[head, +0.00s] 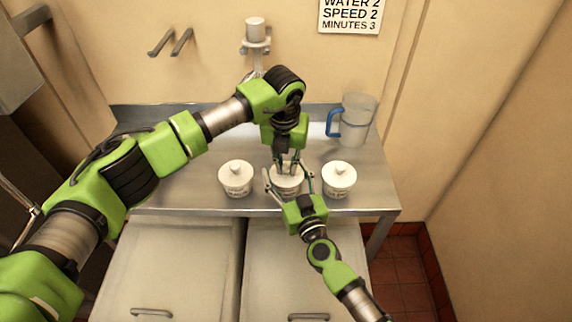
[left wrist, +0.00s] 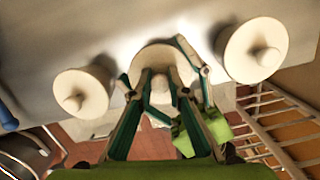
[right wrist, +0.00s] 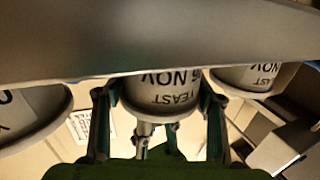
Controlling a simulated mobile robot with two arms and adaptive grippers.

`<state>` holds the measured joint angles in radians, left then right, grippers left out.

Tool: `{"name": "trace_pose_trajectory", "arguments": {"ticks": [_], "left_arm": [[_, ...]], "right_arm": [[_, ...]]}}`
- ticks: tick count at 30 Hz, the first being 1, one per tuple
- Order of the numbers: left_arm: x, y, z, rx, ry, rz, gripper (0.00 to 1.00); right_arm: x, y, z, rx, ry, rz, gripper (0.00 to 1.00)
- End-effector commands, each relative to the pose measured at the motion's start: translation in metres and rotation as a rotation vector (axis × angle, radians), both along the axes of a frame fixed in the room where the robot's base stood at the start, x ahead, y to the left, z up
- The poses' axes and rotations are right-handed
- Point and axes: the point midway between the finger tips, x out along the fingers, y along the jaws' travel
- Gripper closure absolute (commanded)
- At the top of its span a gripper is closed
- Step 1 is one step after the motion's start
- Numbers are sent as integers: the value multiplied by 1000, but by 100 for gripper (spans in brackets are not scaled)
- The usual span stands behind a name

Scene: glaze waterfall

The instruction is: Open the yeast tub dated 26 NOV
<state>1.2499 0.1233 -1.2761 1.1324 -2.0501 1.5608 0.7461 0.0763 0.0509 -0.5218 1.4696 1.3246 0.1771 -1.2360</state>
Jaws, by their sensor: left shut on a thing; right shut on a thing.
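Three white lidded tubs stand in a row on the steel counter. The middle tub (head: 287,187) has a label reading YEAST and "6 NOV" in the right wrist view (right wrist: 163,88), upside down, with the first digit not clear. My left gripper (head: 286,164) comes from above and is shut on the knob of its lid (left wrist: 160,58). The lid appears seated on the tub. My right gripper (head: 289,184) comes from the front and is shut around the tub's body, one finger on each side. The left tub (head: 236,180) and right tub (head: 339,181) are lidded and untouched.
A clear jug (head: 357,118) with a blue handle stands at the back right of the steel counter (head: 375,190). A dispenser (head: 255,32) and a sign (head: 351,14) are on the wall. Cabinets (head: 185,265) sit below the counter. The side tubs stand close to my grippers.

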Motion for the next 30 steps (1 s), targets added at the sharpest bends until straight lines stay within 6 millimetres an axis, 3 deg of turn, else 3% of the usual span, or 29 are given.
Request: {"name": "trace_pose_trajectory", "arguments": {"ticks": [5,30], "left_arm": [[-3,-2,-4,-1,8,-3,100],[-2,-4,27,-6,1,-8,100]], "right_arm": [[1,2,5,-1,-10,2,76],[-1,-3,-6,-6,10,-2,76]]}}
